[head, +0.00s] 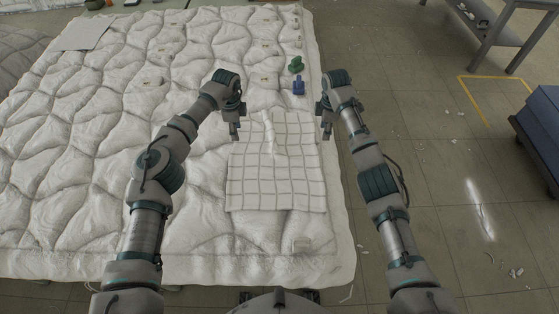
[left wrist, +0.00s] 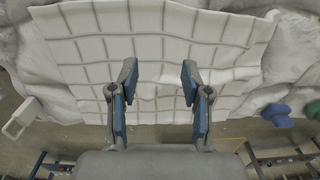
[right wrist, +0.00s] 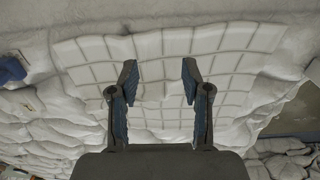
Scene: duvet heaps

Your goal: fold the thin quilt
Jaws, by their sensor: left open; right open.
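The thin quilt (head: 275,182) is white with a grey grid. It lies on the puffy white duvet near its right edge, with a narrower raised part at the far side and a crease there. My left gripper (head: 236,130) is open and empty near the quilt's far left side. My right gripper (head: 326,130) is open and empty just beyond its far right side. The quilt also fills much of the left wrist view (left wrist: 155,50) and the right wrist view (right wrist: 165,75), behind the open fingers. I cannot tell if any finger touches it.
The white duvet (head: 80,190) spreads over a wide surface. A green object (head: 296,65) and a blue object (head: 298,86) stand beyond the quilt. A flat white cloth (head: 83,35) lies far left. Tiled floor (head: 440,150) is open at right, with a dark blue box (head: 540,130).

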